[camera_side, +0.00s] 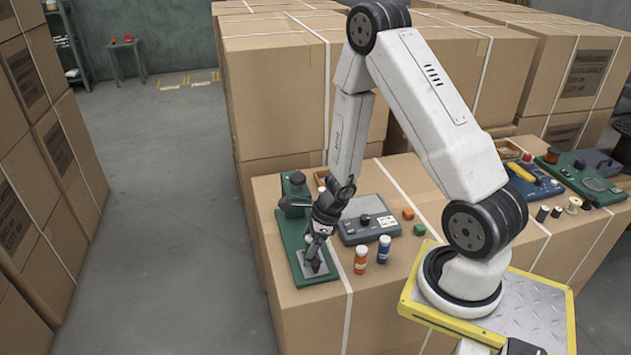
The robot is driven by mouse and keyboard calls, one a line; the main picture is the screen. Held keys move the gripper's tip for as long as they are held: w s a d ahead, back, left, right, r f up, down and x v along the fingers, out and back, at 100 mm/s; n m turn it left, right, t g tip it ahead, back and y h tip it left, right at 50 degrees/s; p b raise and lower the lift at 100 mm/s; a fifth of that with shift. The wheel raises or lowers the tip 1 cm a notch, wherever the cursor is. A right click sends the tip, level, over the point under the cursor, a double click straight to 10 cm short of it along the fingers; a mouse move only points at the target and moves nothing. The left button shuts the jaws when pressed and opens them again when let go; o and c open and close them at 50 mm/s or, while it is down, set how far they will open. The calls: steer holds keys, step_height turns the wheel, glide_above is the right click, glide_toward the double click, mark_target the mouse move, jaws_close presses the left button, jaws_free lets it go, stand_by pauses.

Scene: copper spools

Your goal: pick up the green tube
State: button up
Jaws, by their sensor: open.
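I cannot make out a green tube in the side view. An orange tube with a white cap (360,261) and a blue tube with a white cap (384,249) stand upright on the carton top. My gripper (315,263) is open and points down at the left, over the metal plate of a green bench device (297,240). It is left of both tubes and apart from them. The space between its fingers is too small to see into clearly, and my wrist hides part of the device.
A grey device with a black knob (368,228) sits behind the tubes. An orange block (408,213) and a green block (419,229) lie to its right. Dark spools (542,213) and more devices are at the far right. The carton's left edge is close to my gripper.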

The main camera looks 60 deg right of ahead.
stand_by(0.3)
jaws_close()
steer(key=shift+r, duration=0.25)
steer(key=shift+r, duration=4.8)
